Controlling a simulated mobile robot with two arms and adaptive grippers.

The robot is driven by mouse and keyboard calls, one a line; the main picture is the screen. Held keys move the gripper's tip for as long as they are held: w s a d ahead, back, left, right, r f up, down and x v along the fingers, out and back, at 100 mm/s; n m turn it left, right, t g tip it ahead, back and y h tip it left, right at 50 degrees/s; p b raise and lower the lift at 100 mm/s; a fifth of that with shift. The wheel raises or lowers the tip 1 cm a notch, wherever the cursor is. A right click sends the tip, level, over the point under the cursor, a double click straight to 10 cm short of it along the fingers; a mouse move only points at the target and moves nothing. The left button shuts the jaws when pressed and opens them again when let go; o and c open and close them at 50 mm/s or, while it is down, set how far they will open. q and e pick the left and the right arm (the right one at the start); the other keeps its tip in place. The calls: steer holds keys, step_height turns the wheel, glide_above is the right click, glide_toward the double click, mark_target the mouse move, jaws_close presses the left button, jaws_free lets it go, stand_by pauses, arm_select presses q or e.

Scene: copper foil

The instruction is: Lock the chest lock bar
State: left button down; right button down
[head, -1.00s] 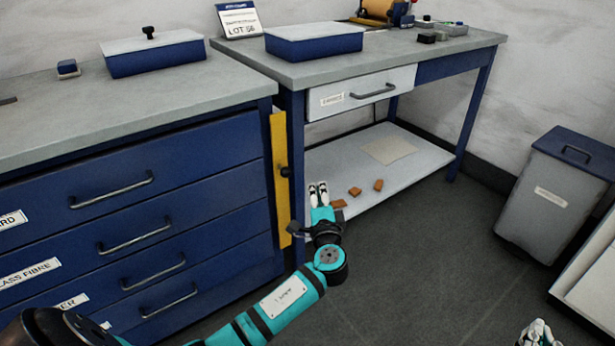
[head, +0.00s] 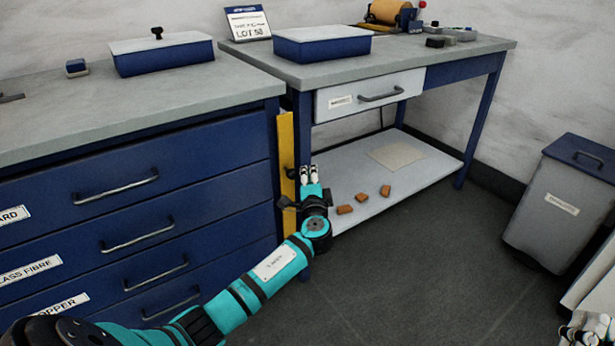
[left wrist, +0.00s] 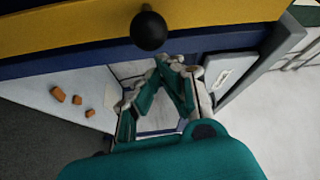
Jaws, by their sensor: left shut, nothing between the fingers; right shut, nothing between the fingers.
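The yellow lock bar (head: 286,150) stands upright along the right front edge of the blue drawer chest (head: 130,165). It has a black knob (head: 290,173). My left gripper (head: 310,170) is shut and empty, just right of the bar beside the knob. In the left wrist view the bar (left wrist: 80,32) crosses the top, and the round knob (left wrist: 149,31) is just beyond my left fingertips (left wrist: 168,68), which look apart from it. My right gripper (head: 586,328) shows at the bottom right corner, away from the chest and partly cut off.
A workbench (head: 450,50) with a white drawer (head: 370,95) and low shelf (head: 440,165) stands right of the chest. Several brown blocks (head: 363,197) lie on the shelf. A grey bin (head: 555,205) stands at the right. The floor between is clear.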

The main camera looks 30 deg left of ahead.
mark_target(296, 175)
arm_select(q)
steer(key=shift+s+a+f, duration=0.1)
steer(key=shift+s, duration=0.15)
